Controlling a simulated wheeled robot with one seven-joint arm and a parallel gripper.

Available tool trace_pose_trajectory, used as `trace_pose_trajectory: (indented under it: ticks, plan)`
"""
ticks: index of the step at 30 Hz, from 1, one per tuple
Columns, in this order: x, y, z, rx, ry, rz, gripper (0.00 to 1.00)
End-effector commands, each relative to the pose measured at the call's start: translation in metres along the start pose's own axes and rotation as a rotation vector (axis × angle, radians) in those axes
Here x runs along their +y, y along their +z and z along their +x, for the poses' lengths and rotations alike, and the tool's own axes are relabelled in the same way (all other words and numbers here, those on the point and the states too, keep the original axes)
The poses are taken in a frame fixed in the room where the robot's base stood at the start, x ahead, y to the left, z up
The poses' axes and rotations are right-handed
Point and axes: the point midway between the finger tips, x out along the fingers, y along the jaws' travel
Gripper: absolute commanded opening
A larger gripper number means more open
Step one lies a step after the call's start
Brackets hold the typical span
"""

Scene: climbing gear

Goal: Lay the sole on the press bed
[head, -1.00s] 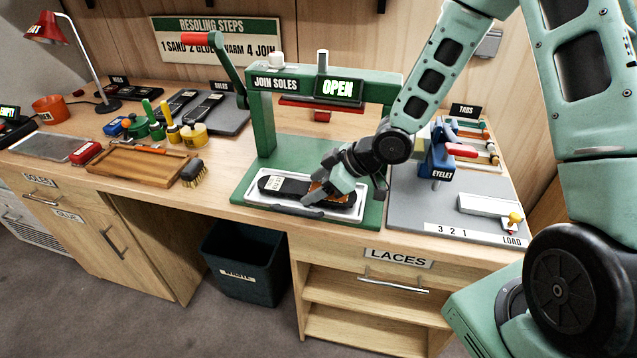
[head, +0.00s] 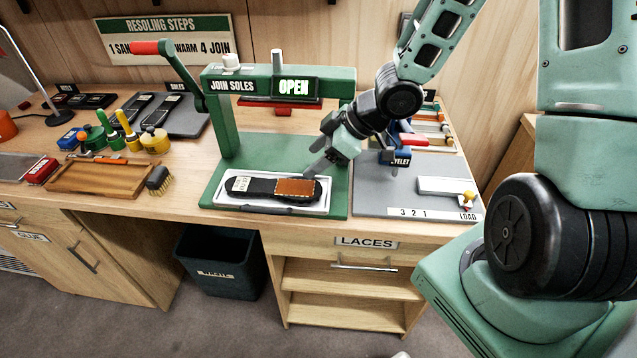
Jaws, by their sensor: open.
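The black sole (head: 262,188) lies flat on the white tray-like bed (head: 228,203) of the green press. It has a brown patch (head: 296,187) at its right part and a small pale label at its left part. The press (head: 222,120) has its red plate (head: 283,106) raised above the bed, and its display reads OPEN. My gripper (head: 318,172) is open and empty, just above and behind the right end of the sole, apart from it as far as I can tell.
The red-handled lever (head: 148,48) rises left of the press. The eyelet machine (head: 397,157) stands to the right on a grey plate (head: 372,185). A wooden tray (head: 95,180) and a brush (head: 159,180) lie left. A waste bin (head: 218,262) stands under the bench.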

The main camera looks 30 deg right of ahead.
Motion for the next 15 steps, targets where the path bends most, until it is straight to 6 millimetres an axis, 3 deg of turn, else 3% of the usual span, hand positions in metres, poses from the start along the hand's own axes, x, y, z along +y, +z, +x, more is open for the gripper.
trace_pose_trajectory:
  ticks: [5, 8, 11, 15]
  plan:
    - [-0.025, -0.018, -0.002, -0.204, 0.086, 0.001, 0.62]
    - [-0.051, -0.029, -0.012, -0.325, 0.136, 0.028, 0.62]
    - [-0.086, -0.038, -0.027, -0.424, 0.164, 0.071, 0.62]
    - [-0.148, -0.044, -0.053, -0.534, 0.152, 0.143, 0.62]
